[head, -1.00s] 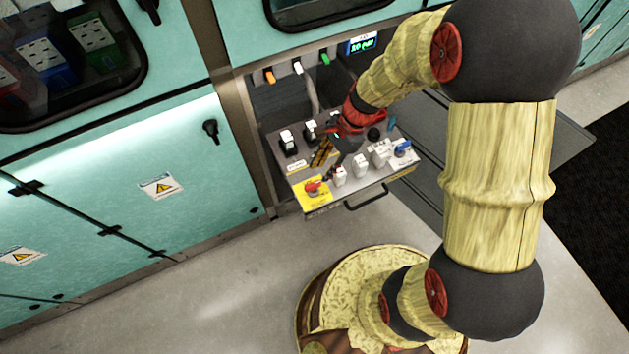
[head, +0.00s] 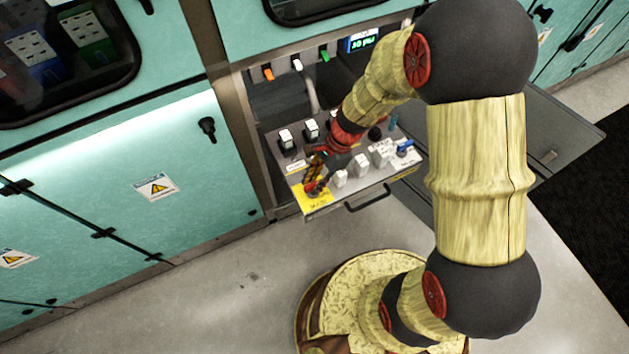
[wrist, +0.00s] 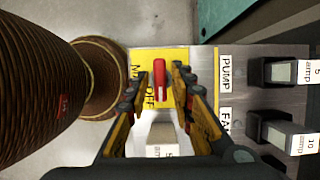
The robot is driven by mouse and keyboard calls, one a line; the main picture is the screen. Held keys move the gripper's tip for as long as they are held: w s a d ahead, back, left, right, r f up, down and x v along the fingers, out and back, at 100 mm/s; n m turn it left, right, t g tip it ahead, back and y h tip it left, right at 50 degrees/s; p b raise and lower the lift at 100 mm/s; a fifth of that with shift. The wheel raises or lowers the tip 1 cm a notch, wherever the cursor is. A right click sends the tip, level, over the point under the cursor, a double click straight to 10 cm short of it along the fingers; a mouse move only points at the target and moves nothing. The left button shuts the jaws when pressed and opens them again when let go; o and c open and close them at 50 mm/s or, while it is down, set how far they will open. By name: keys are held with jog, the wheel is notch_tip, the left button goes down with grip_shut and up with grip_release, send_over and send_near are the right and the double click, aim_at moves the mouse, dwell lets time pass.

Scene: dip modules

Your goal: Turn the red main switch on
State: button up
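The red main switch (head: 312,188) sits on a yellow plate (head: 316,201) at the front left corner of the pulled-out control panel. In the wrist view its red handle (wrist: 160,78) stands roughly lengthwise in the picture, on the yellow plate (wrist: 146,56). The plate's lettering is partly covered; "OFF" can be read. My gripper (wrist: 155,88) is open, with one finger on each side of the handle. A gap shows on the left; I cannot tell whether the right finger touches. In the head view my gripper (head: 316,172) is over the switch and partly hides it.
White breakers (head: 361,164) and a blue switch (head: 405,148) line the panel's front to the right. Black-based switches (head: 287,140) stand behind. A pale block (wrist: 161,138) lies close below the fingers in the wrist view. Bare floor (head: 200,265) is in front.

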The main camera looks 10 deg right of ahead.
grip_shut()
jog(key=shift+n+p, duration=0.3)
jog(key=n+p, duration=0.1)
jog(key=n+g+p, duration=0.1)
jog(key=shift+w+r+n, duration=0.1)
jog(key=shift+r+n, duration=0.1)
jog(key=shift+n, duration=0.1)
jog(key=n+p, duration=0.2)
jog(key=n+g+h+p, duration=0.1)
jog(key=n+p, duration=0.1)
jog(key=shift+a+g, duration=0.15)
jog(key=shift+g, duration=0.15)
jog(key=n+h+p, duration=0.1)
jog(key=n, duration=0.2)
jog(key=n+h+p, duration=0.1)
jog(key=n+p, duration=0.1)
jog(key=shift+w+a+f+n+g, duration=0.1)
jog(key=shift+a+n+g, duration=0.05)
jog(key=shift+n+g, duration=0.25)
jog(key=shift+a+n+h+p, duration=0.1)
jog(key=shift+n+h+p, duration=1)
jog(key=shift+n, duration=1.4)
jog(key=shift+o, duration=1.2)
grip_release()
jog(key=shift+f, duration=0.1)
